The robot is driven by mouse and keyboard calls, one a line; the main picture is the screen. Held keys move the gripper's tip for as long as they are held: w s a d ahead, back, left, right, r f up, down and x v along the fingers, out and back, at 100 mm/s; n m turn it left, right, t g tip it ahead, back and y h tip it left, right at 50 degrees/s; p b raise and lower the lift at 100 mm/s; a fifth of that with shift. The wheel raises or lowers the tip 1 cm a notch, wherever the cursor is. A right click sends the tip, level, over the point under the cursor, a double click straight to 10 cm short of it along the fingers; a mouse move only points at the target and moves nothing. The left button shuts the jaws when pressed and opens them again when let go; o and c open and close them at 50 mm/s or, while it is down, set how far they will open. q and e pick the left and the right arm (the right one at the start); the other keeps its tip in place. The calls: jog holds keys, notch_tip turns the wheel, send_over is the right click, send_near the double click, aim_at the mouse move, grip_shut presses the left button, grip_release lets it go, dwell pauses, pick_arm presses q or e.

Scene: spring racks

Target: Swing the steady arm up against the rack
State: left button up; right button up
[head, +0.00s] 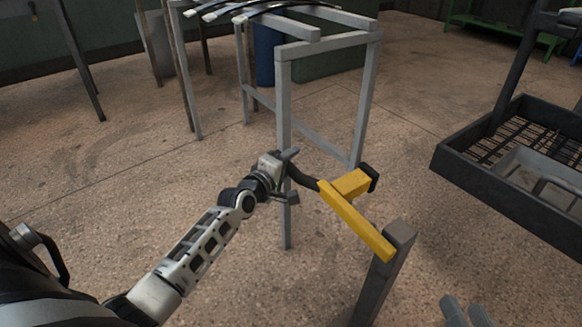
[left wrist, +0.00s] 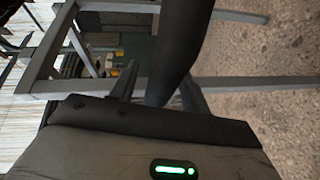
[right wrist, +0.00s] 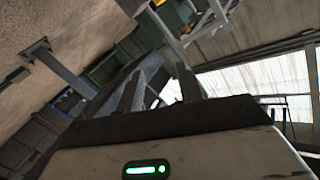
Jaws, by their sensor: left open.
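The steady arm is a yellow bar (head: 356,217) with a yellow block and black end cap, sloping between a short grey post at its lower right and a curved dark handle (head: 303,180) at its upper left. The rack (head: 284,130) is a grey metal frame behind it. My left gripper (head: 291,176) is open at the handle's free end, in front of a rack leg. In the left wrist view the dark handle (left wrist: 182,45) runs between the parted fingers; contact cannot be told. My right gripper (head: 467,313) is at the bottom edge; its fingers (right wrist: 158,82) are apart and empty.
Dark curved spring leaves (head: 265,8) lie across the rack's top. A dark tray cart (head: 520,205) stands at the right. A blue barrel (head: 265,50) is behind the rack. Open concrete floor lies to the left and in the middle.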

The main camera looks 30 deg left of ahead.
pick_arm(q)
jog(key=shift+w, duration=0.6)
pick_arm(e)
jog(key=shift+r, duration=0.25)
